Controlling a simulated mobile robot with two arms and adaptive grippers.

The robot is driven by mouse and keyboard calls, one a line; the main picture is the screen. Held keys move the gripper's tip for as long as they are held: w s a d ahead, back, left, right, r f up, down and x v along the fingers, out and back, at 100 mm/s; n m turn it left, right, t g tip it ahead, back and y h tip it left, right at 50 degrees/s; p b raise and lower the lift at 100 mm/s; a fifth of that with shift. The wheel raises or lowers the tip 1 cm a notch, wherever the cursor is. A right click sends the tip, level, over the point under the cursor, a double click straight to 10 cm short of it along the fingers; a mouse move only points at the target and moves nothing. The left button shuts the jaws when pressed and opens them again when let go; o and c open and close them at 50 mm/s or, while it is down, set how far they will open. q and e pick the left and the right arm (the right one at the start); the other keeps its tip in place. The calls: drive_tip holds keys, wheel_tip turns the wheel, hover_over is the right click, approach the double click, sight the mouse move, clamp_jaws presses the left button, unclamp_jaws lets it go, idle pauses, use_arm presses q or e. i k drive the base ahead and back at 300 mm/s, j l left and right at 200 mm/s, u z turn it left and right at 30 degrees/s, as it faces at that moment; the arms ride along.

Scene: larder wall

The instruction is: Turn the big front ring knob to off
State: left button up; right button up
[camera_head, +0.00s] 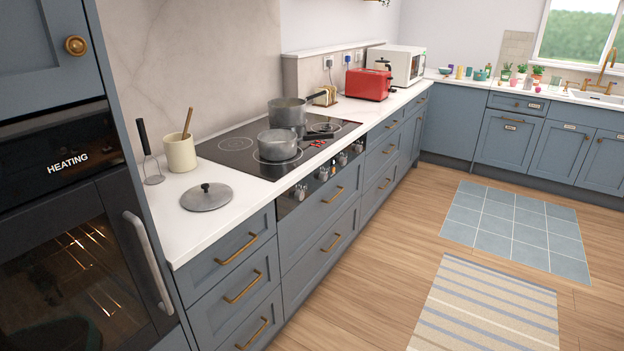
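A black hob (215,151) is set in the white counter. Below its front edge a dark control panel (285,208) carries several silver knobs, among them one at the near end (299,192), one in the middle (323,173) and one farther along (342,158). The knobs are too small to read their settings or tell which is for the big front ring. A grey saucepan (277,147) stands on the front ring, and another grey pan (286,112) stands behind it. Small red marks (318,143) glow on the hob. Neither of my grippers is in view.
A grey lid (206,197), a utensil pot (180,154) and a masher (149,163) are on the near counter. The oven (72,250) at left reads HEATING. Drawer handles (332,195) stick out below the hob. The wooden floor (375,255) before the drawers is clear.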

sight(322, 177)
drive_tip(key=i+l+u, duration=0.1)
drive_tip(key=i+u, duration=0.2)
drive_tip(key=u, duration=0.15)
drive_tip(key=i+l+u, duration=0.25)
drive_tip(key=u, duration=0.2)
drive_tip(key=i, duration=0.05)
